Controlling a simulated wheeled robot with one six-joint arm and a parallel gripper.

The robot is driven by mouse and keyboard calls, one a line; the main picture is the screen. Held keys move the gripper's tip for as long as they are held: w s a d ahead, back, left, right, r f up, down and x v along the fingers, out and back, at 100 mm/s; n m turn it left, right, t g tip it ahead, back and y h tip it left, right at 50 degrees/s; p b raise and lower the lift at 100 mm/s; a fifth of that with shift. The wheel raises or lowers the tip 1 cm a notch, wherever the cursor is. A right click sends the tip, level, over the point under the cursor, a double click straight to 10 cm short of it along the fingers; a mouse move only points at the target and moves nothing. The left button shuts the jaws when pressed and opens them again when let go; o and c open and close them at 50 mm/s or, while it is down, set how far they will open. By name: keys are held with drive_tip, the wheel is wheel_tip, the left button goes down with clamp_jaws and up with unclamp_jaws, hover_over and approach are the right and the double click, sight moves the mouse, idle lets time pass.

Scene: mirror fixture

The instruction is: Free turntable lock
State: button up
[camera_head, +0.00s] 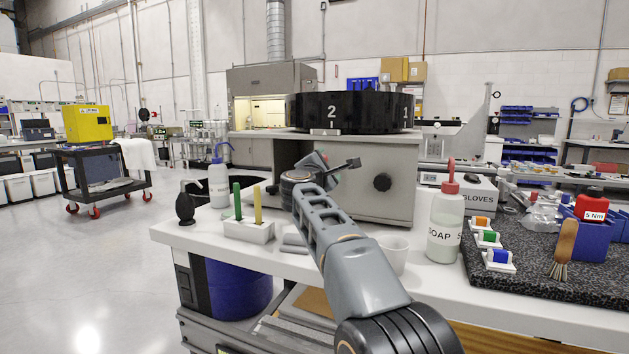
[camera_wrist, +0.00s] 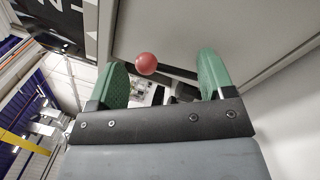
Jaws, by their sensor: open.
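The black turntable (camera_head: 352,112), numbered 2 and 1, sits on top of a grey box (camera_head: 345,180) on the white bench. The box front has a black knob (camera_head: 382,182). My gripper (camera_head: 345,165) is in front of the box, below the turntable, and its fingers are hard to make out there. In the wrist view my gripper (camera_wrist: 161,62) is open, with two green fingers spread apart. A red ball (camera_wrist: 147,64) shows between them, nearer the left finger. I cannot tell its depth or whether it belongs to the turntable lock.
On the bench left stand a white holder (camera_head: 249,230) with green and yellow handles and a wash bottle (camera_head: 219,180). A soap bottle (camera_head: 445,225) and white cup (camera_head: 393,254) stand right of my arm. A dark mat (camera_head: 540,283) holds coloured blocks and a brush.

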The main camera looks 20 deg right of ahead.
drive_tip(key=b+v, duration=0.1)
drive_tip(key=v, duration=0.9)
drive_tip(key=shift+s+f, duration=0.1)
